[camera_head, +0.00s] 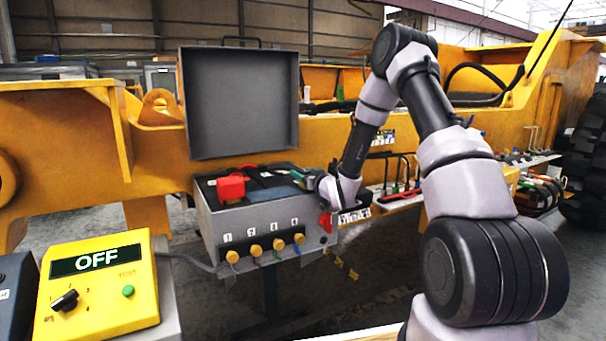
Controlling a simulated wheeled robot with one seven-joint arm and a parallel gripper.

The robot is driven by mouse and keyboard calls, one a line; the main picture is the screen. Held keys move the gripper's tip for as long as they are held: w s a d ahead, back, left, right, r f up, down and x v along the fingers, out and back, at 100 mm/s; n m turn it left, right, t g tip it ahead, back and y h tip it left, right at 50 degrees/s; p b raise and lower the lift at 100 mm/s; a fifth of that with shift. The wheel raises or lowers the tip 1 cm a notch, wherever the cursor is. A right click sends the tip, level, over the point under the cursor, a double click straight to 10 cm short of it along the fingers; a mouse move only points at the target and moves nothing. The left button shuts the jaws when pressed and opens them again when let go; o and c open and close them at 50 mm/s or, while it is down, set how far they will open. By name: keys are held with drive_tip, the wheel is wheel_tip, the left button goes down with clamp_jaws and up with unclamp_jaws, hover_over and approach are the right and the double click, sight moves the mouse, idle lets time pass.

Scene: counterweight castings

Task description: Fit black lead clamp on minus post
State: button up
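My arm reaches from the lower right to the right end of an open grey battery box (211,222). My gripper (318,184) is at the box's right top edge, small and partly hidden by my own wrist. I cannot tell whether its fingers are open or shut, or whether they hold anything. A dark battery top (268,190) shows inside the box, with a red cover (231,187) at its left. Dark and greenish parts lie close to my gripper. I cannot make out the black lead clamp or the minus post among them.
The box's lid (240,103) stands open behind it. Numbered yellow knobs (255,250) stick out in front. A yellow tester (100,288) reading OFF stands at lower left. A yellow machine frame (60,140) runs behind. Hand tools (405,185) hang at right.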

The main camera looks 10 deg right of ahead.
drive_tip(key=v, duration=1.1)
drive_tip(key=shift+w+r, duration=0.15)
drive_tip(key=shift+w+d+r, duration=0.1)
drive_tip(key=shift+d+r, duration=0.05)
drive_tip(key=shift+r, duration=0.15)
drive_tip(key=s+d+r+m+g+h, duration=0.2)
drive_tip(key=s+d+r+h, duration=0.1)
drive_tip(key=r, duration=0.4)
drive_tip(key=s+d+r+m+g+h, duration=0.2)
drive_tip(key=s+r+g, duration=0.15)
drive_tip(key=r, duration=0.25)
drive_tip(key=s+a+r+m+g, duration=0.1)
drive_tip(key=s+r, duration=0.3)
drive_tip(key=s, duration=0.9)
drive_tip(key=s+a+r+m+g+y, duration=0.1)
drive_tip(key=s+r+m+g, duration=0.1)
drive_tip(key=s, duration=1.1)
drive_tip(key=shift+s+r+m+g+y, duration=0.3)
drive_tip(key=shift+s+r+m+g, duration=0.1)
drive_tip(key=shift+r+g, duration=0.5)
